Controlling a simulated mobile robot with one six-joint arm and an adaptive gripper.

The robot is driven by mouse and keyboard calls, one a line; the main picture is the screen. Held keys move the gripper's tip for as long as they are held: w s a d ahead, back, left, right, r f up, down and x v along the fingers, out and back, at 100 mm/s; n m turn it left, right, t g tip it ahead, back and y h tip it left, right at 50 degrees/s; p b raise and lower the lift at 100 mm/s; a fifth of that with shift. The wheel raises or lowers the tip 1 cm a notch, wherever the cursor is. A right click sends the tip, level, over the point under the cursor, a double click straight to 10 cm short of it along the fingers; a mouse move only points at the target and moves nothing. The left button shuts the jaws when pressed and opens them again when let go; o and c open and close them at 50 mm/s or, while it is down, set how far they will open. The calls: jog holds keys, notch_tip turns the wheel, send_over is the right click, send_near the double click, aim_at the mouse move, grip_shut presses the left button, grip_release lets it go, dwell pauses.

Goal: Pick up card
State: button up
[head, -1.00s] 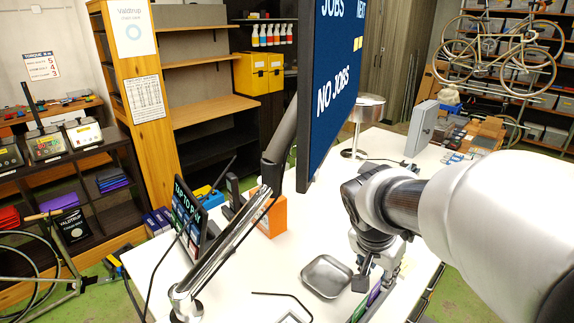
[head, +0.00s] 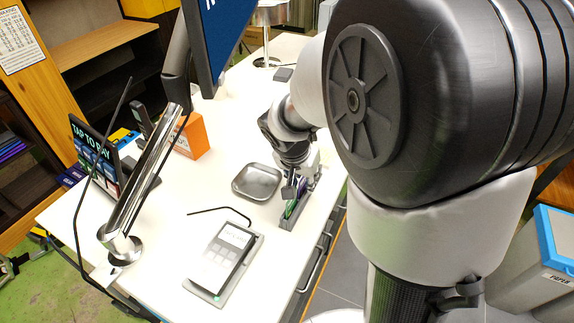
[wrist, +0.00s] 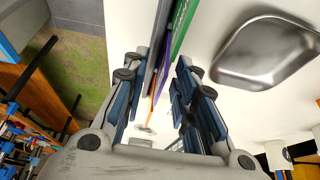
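Several thin cards stand upright in a narrow grey holder (head: 287,224) near the right edge of the white counter. A green card (wrist: 183,28) and a purple card (wrist: 162,50) show edge-on in the wrist view, with a thin orange edge (wrist: 153,92) beside them. My gripper (wrist: 160,100) is open, its two blue-padded fingers apart on either side of the line of cards. In the head view my gripper (head: 291,188) is just above the holder's far end and hides part of the cards. I cannot tell whether a finger touches a card.
A square metal tray (head: 257,181) lies just left of the holder; it also shows in the wrist view (wrist: 265,52).

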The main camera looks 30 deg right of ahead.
jog(key=shift+c, duration=0.2)
grip_shut()
jog(key=shift+r, duration=0.1)
